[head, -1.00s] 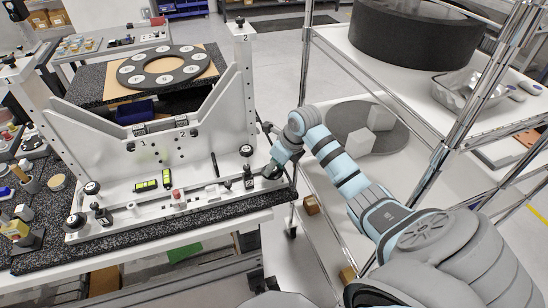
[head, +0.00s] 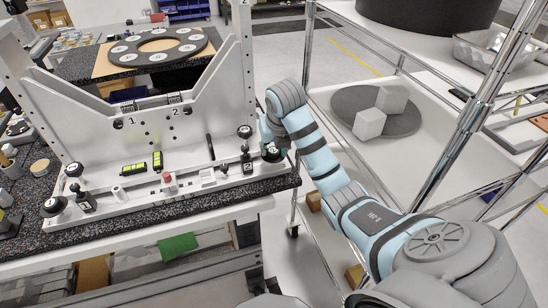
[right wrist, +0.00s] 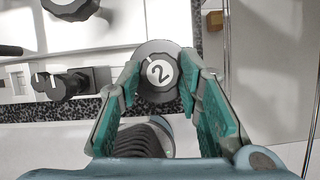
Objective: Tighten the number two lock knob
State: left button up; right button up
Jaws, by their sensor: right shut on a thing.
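The number two lock knob (right wrist: 159,72) is round and black with a white disc marked 2. It sits between the green-padded fingers of my right gripper (right wrist: 165,98) in the right wrist view, with its face in plain sight. In the head view the knob (head: 272,154) is at the right end of the fixture's base rail, partly covered by my right gripper (head: 270,143). The gripper is shut on it from the right side. The white mirror fixture (head: 150,105) stands on a speckled black slab. My left gripper is not in view.
A black clamp marked 2 (head: 247,168) and another black knob (head: 245,131) stand just left of the gripper. Similar knobs (head: 54,206) are at the rail's left end. A wire-post cart (head: 440,150) with shelves stands close on the right.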

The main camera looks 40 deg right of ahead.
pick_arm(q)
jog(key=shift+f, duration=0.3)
pick_arm(e)
jog(key=shift+s+f, duration=0.1)
jog(key=o, duration=1.1)
